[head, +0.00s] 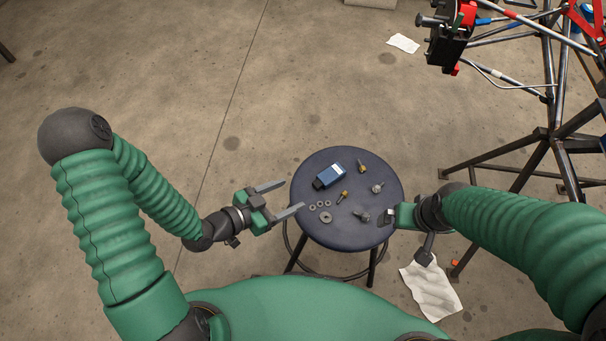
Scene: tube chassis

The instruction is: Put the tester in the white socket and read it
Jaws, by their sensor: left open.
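A small blue device with a black end, which looks like the tester (328,176), lies on the dark round stool (350,230), left of the seat's middle. My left gripper (287,198) is open and empty, its two grey fingers pointing right at the stool's left edge, lower left of the device and apart from it. My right gripper (387,218) is at the stool's right edge; its fingers are mostly hidden and their gap cannot be made out. I cannot make out a white socket in this view.
Several bolts or fittings (377,188) and grey washers (326,217) lie on the stool. A tube chassis (548,90) with a black box (446,48) stands at the right. White papers (432,290) lie on the floor. The floor left of the stool is clear.

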